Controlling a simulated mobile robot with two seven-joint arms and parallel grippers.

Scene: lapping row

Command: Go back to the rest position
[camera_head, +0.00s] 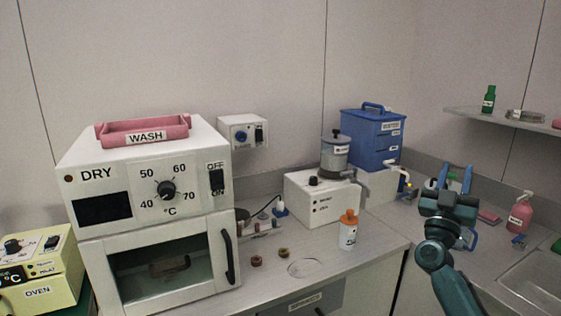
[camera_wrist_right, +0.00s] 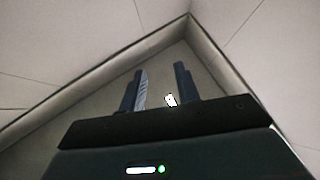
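My right gripper (camera_head: 454,180) is raised at the right of the head view, over the counter by the sink, its fingers pointing up and away. In the right wrist view my right gripper (camera_wrist_right: 157,85) has its two fingers apart with nothing between them; it is open and empty. A small white patch shows beyond the right finger's base. My left gripper is in neither view.
A dryer (camera_head: 150,210) with a pink wash tray (camera_head: 145,131) on top stands at the left, beside a yellow oven (camera_head: 38,270). A white-and-orange bottle (camera_head: 348,232), a white machine (camera_head: 318,200) and a blue tank (camera_head: 372,140) stand on the counter. A sink (camera_head: 535,280) is at the right.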

